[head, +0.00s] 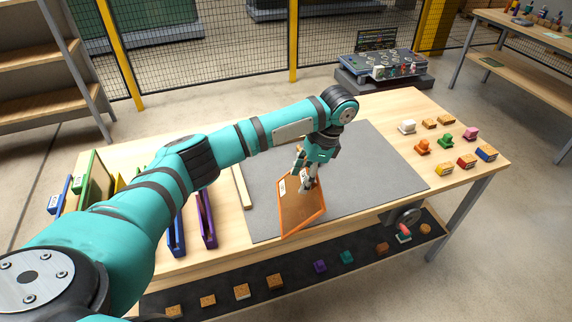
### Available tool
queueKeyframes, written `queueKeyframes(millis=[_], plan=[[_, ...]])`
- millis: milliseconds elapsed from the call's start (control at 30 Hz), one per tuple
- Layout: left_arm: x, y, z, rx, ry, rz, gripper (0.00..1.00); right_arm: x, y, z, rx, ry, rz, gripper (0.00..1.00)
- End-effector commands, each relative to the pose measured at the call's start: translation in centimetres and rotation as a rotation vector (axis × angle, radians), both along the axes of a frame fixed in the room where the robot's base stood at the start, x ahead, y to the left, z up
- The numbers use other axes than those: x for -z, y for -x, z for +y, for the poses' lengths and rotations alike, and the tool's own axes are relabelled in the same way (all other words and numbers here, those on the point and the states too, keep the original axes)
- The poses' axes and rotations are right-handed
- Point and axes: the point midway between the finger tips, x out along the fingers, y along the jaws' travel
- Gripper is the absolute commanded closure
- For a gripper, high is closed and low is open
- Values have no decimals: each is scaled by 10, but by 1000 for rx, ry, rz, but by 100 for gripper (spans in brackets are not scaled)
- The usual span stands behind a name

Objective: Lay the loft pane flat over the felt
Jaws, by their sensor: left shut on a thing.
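The loft pane (297,210) looks like a brown sheet with an orange edge and a small white label. It is tilted steeply over the front part of the grey felt (375,165), its lowest corner near the felt's front edge. My left gripper (308,180) is at the pane's upper edge and is shut on it. The fingers partly cover the pane, so the exact grip is hard to see. The felt lies flat on the wooden table and is bare around the pane. My right gripper is not in view.
Small coloured blocks (445,141) stand on the table's right end. A wooden strip (242,186) lies at the felt's left edge. Purple (207,218) and blue bins are farther left. A dark lower shelf (300,283) holds several small items. My left arm covers much of the left side.

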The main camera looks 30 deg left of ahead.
Motion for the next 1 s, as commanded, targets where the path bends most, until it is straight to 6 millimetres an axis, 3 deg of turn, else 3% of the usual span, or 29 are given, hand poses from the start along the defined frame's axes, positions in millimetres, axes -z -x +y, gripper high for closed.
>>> queueKeyframes(millis=[300, 600, 800, 1000], plan=[[35, -33, 41, 619, -364, 127, 100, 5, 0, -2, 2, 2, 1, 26], [62, -61, 87, 1129, -759, 46, 100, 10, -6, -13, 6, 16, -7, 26], [65, -74, 102, 1249, -890, -24, 100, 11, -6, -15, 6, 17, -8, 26], [64, -76, 102, 1260, -905, -34, 100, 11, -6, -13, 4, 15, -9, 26]])
